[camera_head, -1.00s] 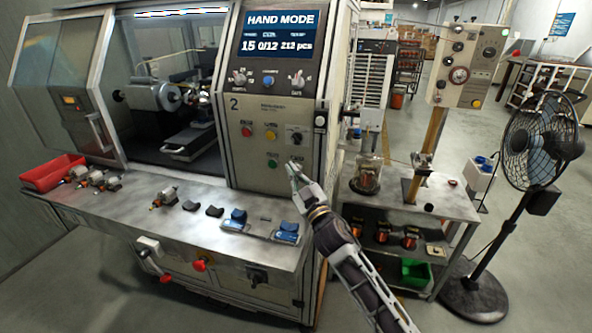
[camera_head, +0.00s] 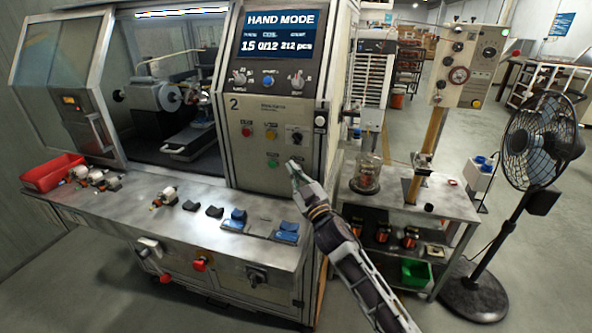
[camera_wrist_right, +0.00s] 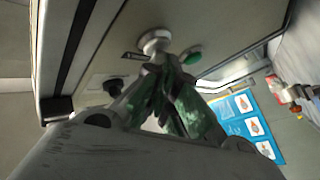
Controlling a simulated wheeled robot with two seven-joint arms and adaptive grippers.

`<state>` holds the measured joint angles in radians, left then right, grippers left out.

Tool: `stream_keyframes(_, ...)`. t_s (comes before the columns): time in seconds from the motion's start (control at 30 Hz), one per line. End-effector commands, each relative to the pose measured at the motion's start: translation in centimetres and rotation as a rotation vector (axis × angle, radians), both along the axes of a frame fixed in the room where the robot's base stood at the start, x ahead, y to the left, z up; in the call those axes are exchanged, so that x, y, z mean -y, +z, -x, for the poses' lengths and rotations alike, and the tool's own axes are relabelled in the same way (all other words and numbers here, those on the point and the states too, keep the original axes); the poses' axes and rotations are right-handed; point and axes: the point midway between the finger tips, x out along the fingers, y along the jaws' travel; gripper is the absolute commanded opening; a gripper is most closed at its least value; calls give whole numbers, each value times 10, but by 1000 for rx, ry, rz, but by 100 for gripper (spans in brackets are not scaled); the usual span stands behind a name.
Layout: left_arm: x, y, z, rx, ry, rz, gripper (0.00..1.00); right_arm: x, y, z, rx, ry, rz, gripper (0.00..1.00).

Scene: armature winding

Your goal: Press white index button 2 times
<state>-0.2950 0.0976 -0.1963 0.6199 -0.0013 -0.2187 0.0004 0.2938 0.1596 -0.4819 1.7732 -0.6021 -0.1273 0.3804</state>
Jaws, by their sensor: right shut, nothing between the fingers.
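The white button (camera_wrist_right: 153,40) sticks out of the machine's control panel in the right wrist view, beside the green button (camera_wrist_right: 192,56). My right gripper (camera_wrist_right: 163,66) is shut and empty, its green-tinted fingertips right at the white button's near edge. Whether they touch it I cannot tell. In the head view my right gripper (camera_head: 293,168) points at the panel's lower right, to the right of the green button (camera_head: 273,163), and largely covers the white button's place. The display (camera_head: 281,33) reads HAND MODE and 0/12. My left gripper is not in view.
Red (camera_head: 246,132) and yellow (camera_head: 271,134) buttons and a black selector (camera_head: 295,136) sit above on the panel. The metal worktop (camera_head: 140,213) below carries armatures, a red bin (camera_head: 52,172) and blue parts. A side cart and a fan (camera_head: 540,140) stand at the right.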

Motion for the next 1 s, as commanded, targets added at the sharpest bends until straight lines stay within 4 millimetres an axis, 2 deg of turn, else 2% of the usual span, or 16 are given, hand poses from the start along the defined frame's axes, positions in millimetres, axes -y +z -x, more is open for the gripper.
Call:
stream_keyframes(0.47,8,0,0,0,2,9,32,1,0,-3,-1,-1,0,0)
stream_keyframes(1.0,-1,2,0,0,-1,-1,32,-2,0,8,-2,-1,0,0)
